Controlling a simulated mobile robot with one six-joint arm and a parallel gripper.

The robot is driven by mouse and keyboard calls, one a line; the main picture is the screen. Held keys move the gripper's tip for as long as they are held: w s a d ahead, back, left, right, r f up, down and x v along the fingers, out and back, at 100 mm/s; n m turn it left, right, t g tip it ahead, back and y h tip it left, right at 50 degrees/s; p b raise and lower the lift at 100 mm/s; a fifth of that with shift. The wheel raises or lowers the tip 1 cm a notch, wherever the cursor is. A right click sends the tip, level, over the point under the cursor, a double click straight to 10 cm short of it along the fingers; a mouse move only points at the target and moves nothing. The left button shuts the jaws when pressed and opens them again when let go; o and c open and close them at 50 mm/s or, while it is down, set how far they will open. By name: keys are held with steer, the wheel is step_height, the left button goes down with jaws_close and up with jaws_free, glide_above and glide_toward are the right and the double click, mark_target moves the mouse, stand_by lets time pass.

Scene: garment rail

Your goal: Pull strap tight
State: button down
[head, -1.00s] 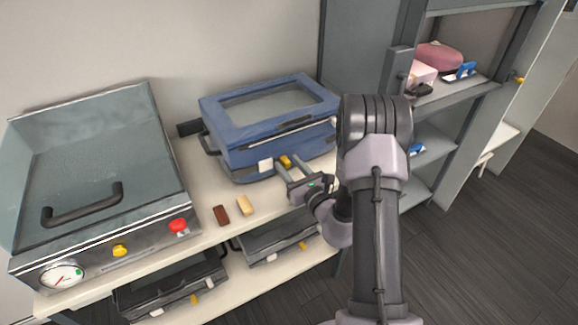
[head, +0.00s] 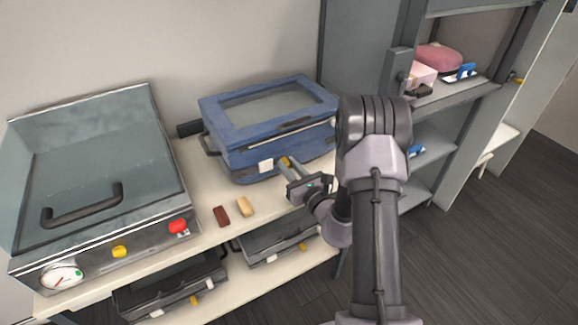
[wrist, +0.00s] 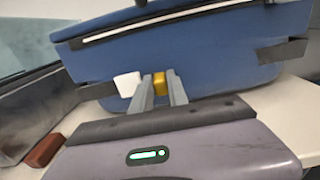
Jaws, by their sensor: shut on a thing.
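The blue case (head: 270,130) with a pale window in its lid stands on the cream shelf, with a white tab (head: 266,165) and a yellow tab (head: 284,161) on its front. The yellow tab also shows in the wrist view (wrist: 160,83), with the white tab (wrist: 127,84) just left of it. My gripper (head: 287,165) is at the case front, and its two fingers are shut on the yellow tab. In the wrist view my gripper (wrist: 159,92) has one finger on each side of it. Any strap behind the tab is hidden or too small to make out.
A metal box with a handle and gauge (head: 100,190) stands at left. A dark red block (head: 221,216) and a tan block (head: 245,206) lie before the case. Dark trays (head: 172,284) sit on the lower shelf. A grey cabinet (head: 365,50) stands at right.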

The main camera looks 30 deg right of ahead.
stand_by(0.9)
steer(key=d, duration=0.9)
steer(key=shift+w+d+p, duration=0.2)
steer(key=shift+p, duration=0.15)
steer(key=c, duration=1.3)
jaws_free()
steer(key=shift+d, duration=0.1)
steer(key=s+p, duration=0.1)
steer(key=s, duration=0.4)
steer(key=s+p, duration=0.1)
steer(key=s, duration=1.1)
steer(key=shift+s+d+p, duration=0.25)
steer(key=shift+d+p, duration=0.05)
steer(key=shift+p, duration=0.1)
